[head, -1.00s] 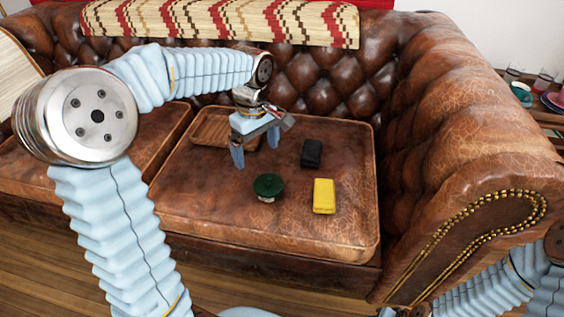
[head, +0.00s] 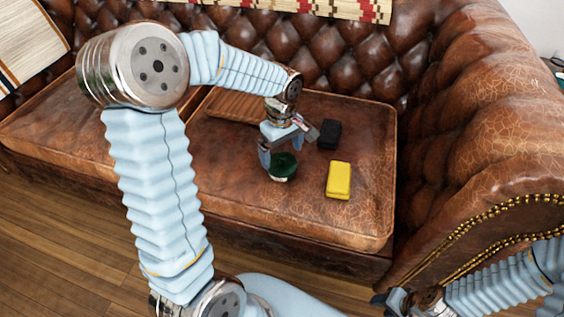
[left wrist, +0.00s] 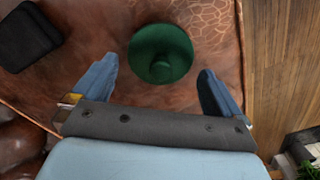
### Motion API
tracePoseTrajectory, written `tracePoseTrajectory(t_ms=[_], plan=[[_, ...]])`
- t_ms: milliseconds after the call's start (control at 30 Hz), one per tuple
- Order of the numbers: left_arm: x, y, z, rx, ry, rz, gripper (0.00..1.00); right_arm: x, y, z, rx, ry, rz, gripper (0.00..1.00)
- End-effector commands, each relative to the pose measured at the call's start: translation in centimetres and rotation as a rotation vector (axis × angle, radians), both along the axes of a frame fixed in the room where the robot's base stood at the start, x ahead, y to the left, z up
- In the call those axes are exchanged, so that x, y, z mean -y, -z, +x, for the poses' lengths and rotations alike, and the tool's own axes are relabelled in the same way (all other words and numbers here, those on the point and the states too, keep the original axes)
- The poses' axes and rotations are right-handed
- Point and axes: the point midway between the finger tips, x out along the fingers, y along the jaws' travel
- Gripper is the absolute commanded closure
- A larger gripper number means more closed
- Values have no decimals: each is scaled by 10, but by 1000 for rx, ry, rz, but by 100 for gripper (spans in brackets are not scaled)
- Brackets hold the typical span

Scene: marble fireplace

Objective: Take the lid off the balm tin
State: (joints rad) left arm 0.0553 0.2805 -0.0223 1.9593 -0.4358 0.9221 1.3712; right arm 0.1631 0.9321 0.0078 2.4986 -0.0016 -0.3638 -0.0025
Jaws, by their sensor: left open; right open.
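The balm tin with its round dark green lid (head: 284,165) sits on the brown leather seat cushion. In the left wrist view the lid (left wrist: 161,53) shows from above and hides most of the tin. My left gripper (head: 281,152) is open and points down at the tin. In the left wrist view its fingers (left wrist: 156,70) lie to either side of the lid, with gaps on both sides. My right gripper (head: 388,299) is open and empty, low in front of the sofa's arm, partly cut off by the lower edge.
A yellow box (head: 339,180) lies right of the tin, and a black box (head: 329,134) stands behind it. A slatted wooden tray (head: 236,105) lies at the back left of the cushion (head: 350,220). The cushion's front is clear. The sofa's padded arm (head: 480,130) rises at right.

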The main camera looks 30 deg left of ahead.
Motion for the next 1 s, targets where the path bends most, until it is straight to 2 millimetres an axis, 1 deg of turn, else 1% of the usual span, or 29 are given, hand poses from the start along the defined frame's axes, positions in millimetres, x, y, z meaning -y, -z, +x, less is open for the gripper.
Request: tracePoseTrajectory(t_ms=[33, 133, 233, 400, 467, 600, 633, 867, 1000], plan=[[1, 10, -1, -4, 1, -1, 0, 0, 2, 0, 1, 1, 0, 57], [0, 21, -1, -1, -2, -1, 0, 1, 2, 0, 0, 1, -1, 57], [1, 25, -1, 0, -1, -1, 0, 1, 2, 0, 0, 1, -1, 57], [1, 24, 0, 0, -1, 0, 0, 1, 2, 0, 0, 1, -1, 57], [1, 24, 0, 0, -1, 0, 8, 1, 2, 0, 0, 1, -1, 57], [1, 24, 0, 1, 0, 0, 29, 1, 2, 0, 0, 1, -1, 57], [1, 24, 0, 1, 0, 0, 33, 1, 2, 0, 0, 1, -1, 57], [1, 23, 0, 1, 0, 0, 33, 1, 2, 0, 0, 1, -1, 57], [1, 16, 0, 3, -1, 0, 33, 1, 1, 0, 0, 1, -1, 57]])
